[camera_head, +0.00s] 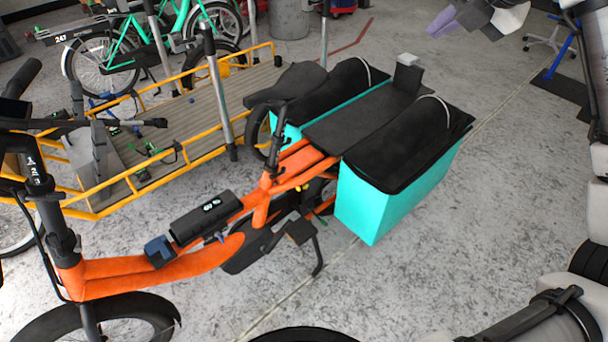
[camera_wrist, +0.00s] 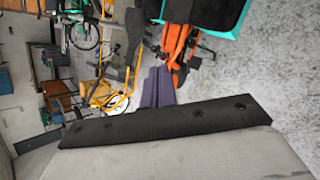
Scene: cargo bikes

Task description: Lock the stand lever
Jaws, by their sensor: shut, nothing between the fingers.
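The orange cargo bike (camera_head: 268,205) stands upright in the middle of the head view, with two teal bags with black tops at its rear. A dark curved bar (camera_head: 319,258) reaches down beside the pedal and may be part of the stand. I cannot pick out the stand lever for certain. My gripper (camera_head: 441,24) is at the top right of the head view, beyond the bags and apart from the bike. Its purple fingers (camera_wrist: 158,84) are together and empty in the wrist view. The orange frame (camera_wrist: 178,45) shows past them, turned on its side.
A yellow-railed flatbed cargo bike (camera_head: 175,104) stands close behind the orange bike, with loose small parts on its bed. A green bike (camera_head: 125,45) is farther back. Bare concrete floor (camera_head: 505,160) lies open right of the teal bag (camera_head: 385,205).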

